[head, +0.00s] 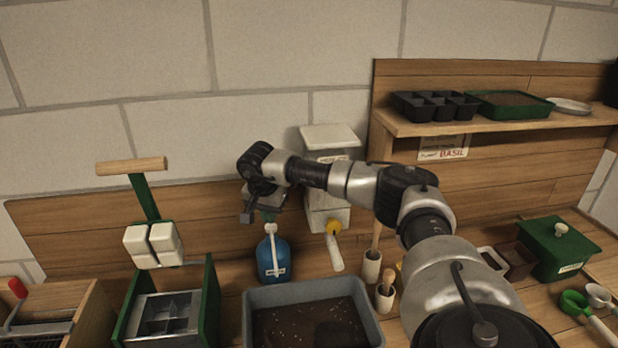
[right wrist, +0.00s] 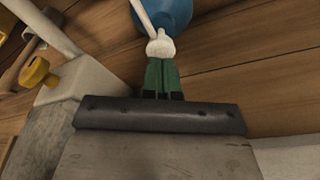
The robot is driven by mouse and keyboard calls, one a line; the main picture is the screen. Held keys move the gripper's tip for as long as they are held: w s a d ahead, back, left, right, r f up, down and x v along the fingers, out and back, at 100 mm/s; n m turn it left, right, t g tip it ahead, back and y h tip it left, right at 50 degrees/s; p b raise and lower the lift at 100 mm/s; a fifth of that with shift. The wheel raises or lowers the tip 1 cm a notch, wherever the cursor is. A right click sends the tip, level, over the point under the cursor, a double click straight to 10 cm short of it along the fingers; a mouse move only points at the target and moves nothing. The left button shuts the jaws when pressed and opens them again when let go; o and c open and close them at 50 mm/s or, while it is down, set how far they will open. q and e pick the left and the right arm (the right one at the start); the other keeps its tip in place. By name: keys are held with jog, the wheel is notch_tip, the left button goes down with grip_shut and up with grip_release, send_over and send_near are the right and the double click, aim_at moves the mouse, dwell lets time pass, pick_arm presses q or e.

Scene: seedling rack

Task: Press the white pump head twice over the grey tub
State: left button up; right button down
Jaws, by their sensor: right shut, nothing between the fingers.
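A blue bottle (head: 272,262) with a white pump head (head: 270,229) stands behind the grey tub (head: 252,296). The tub holds dark soil with pale specks. The white spout points down the front of the bottle toward the tub. My right gripper (head: 268,216) is shut and empty, directly above the pump head. In the right wrist view, the green fingertips (right wrist: 160,72) are together right at the white pump head (right wrist: 160,48), with the blue bottle (right wrist: 166,14) beyond. I cannot tell whether they touch it. My left gripper is not in view.
A white dispenser (head: 330,145) with a yellow knob is close right of the gripper. A green tool with a wooden handle (head: 131,166) stands left. Small wooden pots (head: 384,297) are right of the tub. A shelf (head: 480,124) with trays is at the right.

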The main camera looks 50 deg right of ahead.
jog(key=shift+a+b+x, duration=0.15)
jog(key=shift+b+x, duration=0.25)
jog(key=shift+x, duration=0.3)
jog(key=shift+a+b+x, duration=0.1)
jog(key=shift+b+x, duration=0.25)
jog(key=shift+x, duration=0.35)
jog(key=shift+s+a, duration=0.1)
jog(key=shift+s, duration=0.05)
jog(key=shift+d+p+v, duration=0.15)
jog(key=shift+p+v, duration=0.6)
jog(key=shift+v, duration=0.05)
jog(key=shift+d+p+v, duration=0.15)
jog(key=shift+p+v, duration=0.6)
jog(key=shift+v, duration=0.1)
jog(key=shift+d+r, duration=0.1)
jog(key=shift+r, duration=0.1)
jog(key=p+v, duration=0.1)
jog(key=v, duration=0.1)
jog(key=p+v, duration=0.1)
jog(key=p, duration=0.1)
jog(key=d+p+v, duration=0.1)
jog(key=v, duration=0.1)
jog(key=shift+w+r+p, duration=0.35)
jog(key=shift+r+p, duration=0.05)
jog(key=shift+r, duration=0.05)
jog(key=shift+a+f, duration=0.1)
